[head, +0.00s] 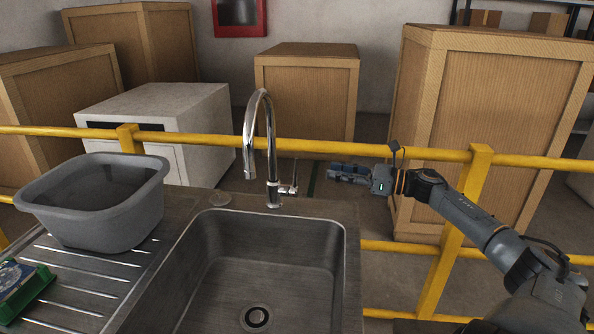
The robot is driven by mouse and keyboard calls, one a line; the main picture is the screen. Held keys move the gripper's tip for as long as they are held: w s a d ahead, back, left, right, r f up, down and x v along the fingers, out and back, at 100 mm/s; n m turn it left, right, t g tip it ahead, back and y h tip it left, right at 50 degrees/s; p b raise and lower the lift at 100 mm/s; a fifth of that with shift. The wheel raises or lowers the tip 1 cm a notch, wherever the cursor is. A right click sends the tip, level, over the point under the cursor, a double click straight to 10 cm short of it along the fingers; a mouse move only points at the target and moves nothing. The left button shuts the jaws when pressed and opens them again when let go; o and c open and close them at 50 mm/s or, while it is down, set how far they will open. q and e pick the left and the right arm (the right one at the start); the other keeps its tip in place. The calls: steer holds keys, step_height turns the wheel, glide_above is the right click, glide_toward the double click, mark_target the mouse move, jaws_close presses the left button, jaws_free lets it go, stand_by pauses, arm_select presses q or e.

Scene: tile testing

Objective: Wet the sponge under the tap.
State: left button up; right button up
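The chrome tap (262,135) stands at the back edge of the sink, with its spout curving over to the left and a small lever (290,189) on its right side. No water shows below the spout. The steel sink basin (190,270) looks empty, with a round drain at the bottom. I cannot make out a sponge. My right gripper (334,173) reaches in from the right and points left, a little to the right of the lever and apart from it. Its finger opening is too small to tell. My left gripper is not in view.
A grey plastic tub (100,222) stands on the ribbed drainboard (95,287) at left. A green object with a blue and white top (20,284) is cut off at the left edge. A yellow railing (330,147) and wooden crates (490,120) lie behind.

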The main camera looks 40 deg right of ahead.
steer(key=w, duration=0.1)
steer(key=p, duration=0.1)
glide_above(296, 186)
steer(key=shift+w+d, duration=0.15)
stand_by(0.5)
jaws_close()
